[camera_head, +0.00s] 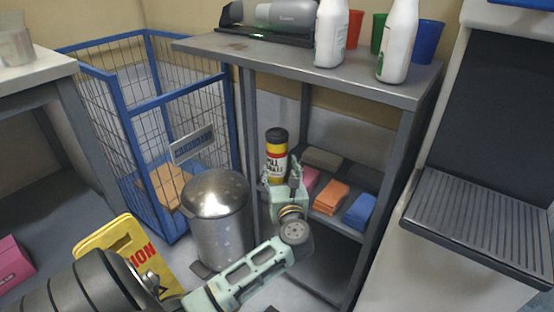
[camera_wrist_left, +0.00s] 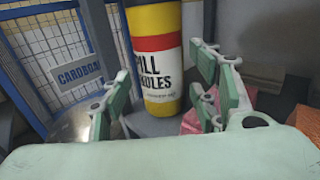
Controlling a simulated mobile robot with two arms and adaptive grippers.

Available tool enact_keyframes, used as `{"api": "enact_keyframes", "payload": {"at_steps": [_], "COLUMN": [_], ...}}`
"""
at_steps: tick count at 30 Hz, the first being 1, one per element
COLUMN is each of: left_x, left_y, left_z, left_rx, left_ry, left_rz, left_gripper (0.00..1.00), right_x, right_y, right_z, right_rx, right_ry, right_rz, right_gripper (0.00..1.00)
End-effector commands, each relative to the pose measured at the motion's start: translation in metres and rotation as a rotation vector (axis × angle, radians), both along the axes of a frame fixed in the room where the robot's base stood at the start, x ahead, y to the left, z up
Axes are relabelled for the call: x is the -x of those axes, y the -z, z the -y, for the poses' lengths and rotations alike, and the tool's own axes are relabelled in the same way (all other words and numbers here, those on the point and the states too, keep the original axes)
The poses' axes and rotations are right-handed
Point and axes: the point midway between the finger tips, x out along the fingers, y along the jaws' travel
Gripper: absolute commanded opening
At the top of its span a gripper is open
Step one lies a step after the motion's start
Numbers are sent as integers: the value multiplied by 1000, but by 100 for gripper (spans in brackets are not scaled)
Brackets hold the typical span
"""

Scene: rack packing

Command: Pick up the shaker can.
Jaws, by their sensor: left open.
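The shaker can (camera_head: 276,152) is a yellow cylinder with a black lid, a red band and a white label. It stands upright on the middle shelf of the grey rack, near its left side. In the left wrist view the can (camera_wrist_left: 158,85) stands ahead, between the two fingers, its top cut off by the frame. My left gripper (camera_head: 281,184) is in front of the can, with its fingers open. In the left wrist view the open left gripper (camera_wrist_left: 165,100) has a finger on each side of the can; I cannot tell whether either touches it. My right gripper is not in view.
The rack's shelf (camera_head: 318,210) also holds pink, orange (camera_head: 331,196) and blue (camera_head: 359,210) packs right of the can. White bottles (camera_head: 397,42) and cups stand on the rack's top. A metal bin (camera_head: 217,215) and a blue wire cage (camera_head: 165,97) are at left.

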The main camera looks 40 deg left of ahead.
Motion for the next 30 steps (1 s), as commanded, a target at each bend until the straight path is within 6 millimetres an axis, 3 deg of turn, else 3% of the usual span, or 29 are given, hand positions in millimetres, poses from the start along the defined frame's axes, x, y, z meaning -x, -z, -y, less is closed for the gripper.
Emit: {"api": "enact_keyframes", "payload": {"at_steps": [9,18,30], "left_x": [-27,-29,-29], "left_y": [0,-1,-1], "left_z": [-34,-37,-37], "left_rx": [-4,-1,-1], "left_ry": [1,0,0], "left_rz": [2,1,1], "left_gripper": [56,55,20], "right_x": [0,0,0], "right_y": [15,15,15], "right_z": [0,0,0], "right_rx": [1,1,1], "right_ry": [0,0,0], "right_rz": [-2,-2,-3], "right_gripper": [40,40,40]}}
